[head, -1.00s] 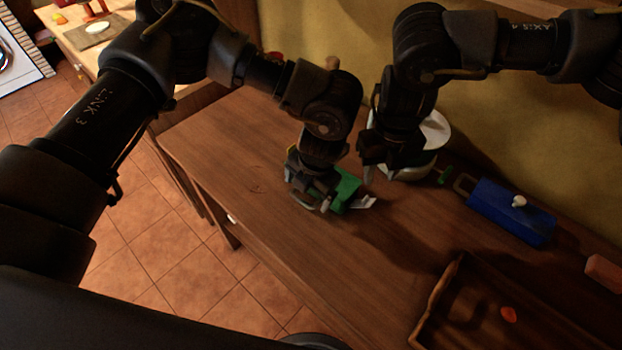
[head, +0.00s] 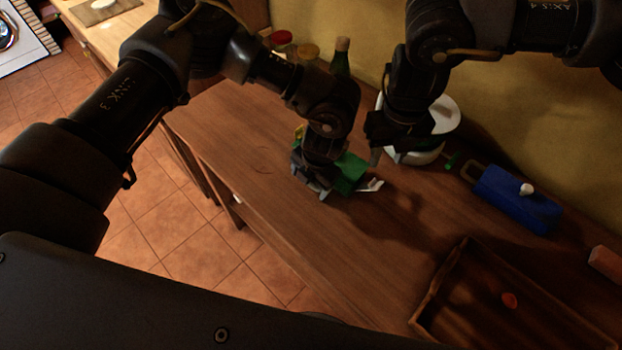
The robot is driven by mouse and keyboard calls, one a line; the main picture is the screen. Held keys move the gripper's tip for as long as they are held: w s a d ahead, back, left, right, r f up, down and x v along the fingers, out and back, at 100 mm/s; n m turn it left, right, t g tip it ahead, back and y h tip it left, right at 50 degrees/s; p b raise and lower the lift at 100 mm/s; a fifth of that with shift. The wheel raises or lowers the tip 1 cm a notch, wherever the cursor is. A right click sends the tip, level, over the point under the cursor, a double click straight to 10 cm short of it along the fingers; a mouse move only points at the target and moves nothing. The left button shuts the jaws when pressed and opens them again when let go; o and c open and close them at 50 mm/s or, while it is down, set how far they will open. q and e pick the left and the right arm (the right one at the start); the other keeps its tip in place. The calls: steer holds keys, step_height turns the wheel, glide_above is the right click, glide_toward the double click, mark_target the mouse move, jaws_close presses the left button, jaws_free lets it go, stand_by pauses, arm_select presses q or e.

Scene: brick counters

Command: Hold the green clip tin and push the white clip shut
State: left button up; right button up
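The green clip tin (head: 351,172) lies on the wooden counter in the middle of the head view. Its white clip (head: 371,185) sticks out from the tin's right end, raised and not flat against it. My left gripper (head: 322,188) is at the tin's left end with its fingers down around it, and appears closed on it; the far finger is mostly hidden. My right gripper (head: 375,156) hangs just behind and above the clip, apart from it. Only one of its fingertips shows clearly, so its opening is unclear.
A white round container (head: 437,122) stands behind my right gripper. A blue box (head: 515,200) with a white knob is to the right. A wooden tray (head: 441,284) holding a small orange item is at front right. Bottles (head: 341,60) stand at the back. The counter's left part is clear.

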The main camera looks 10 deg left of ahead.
steer(key=c, duration=0.5)
steer(key=shift+w+d+n, duration=0.1)
steer(key=shift+w+n, duration=0.1)
steer(key=shift+n, duration=0.4)
steer(key=shift+c, duration=0.9)
steer(key=shift+w+d+f+n, duration=0.1)
steer(key=shift+w+f+n, duration=0.1)
steer(key=shift+n, duration=0.4)
jaws_close()
steer(key=w+d+f+n+t, duration=0.15)
steer(key=w+n, duration=0.25)
steer(key=n, duration=0.8)
steer(key=s+n+g, duration=0.2)
steer(key=s+n, duration=0.3)
steer(key=s, duration=0.1)
steer(key=shift+t, duration=0.25)
steer(key=shift+w+d+f, duration=0.1)
steer(key=shift+f, duration=1.85)
steer(key=shift+w+d+f, duration=0.1)
steer(key=shift+f, duration=1.85)
steer(key=shift+a, duration=0.1)
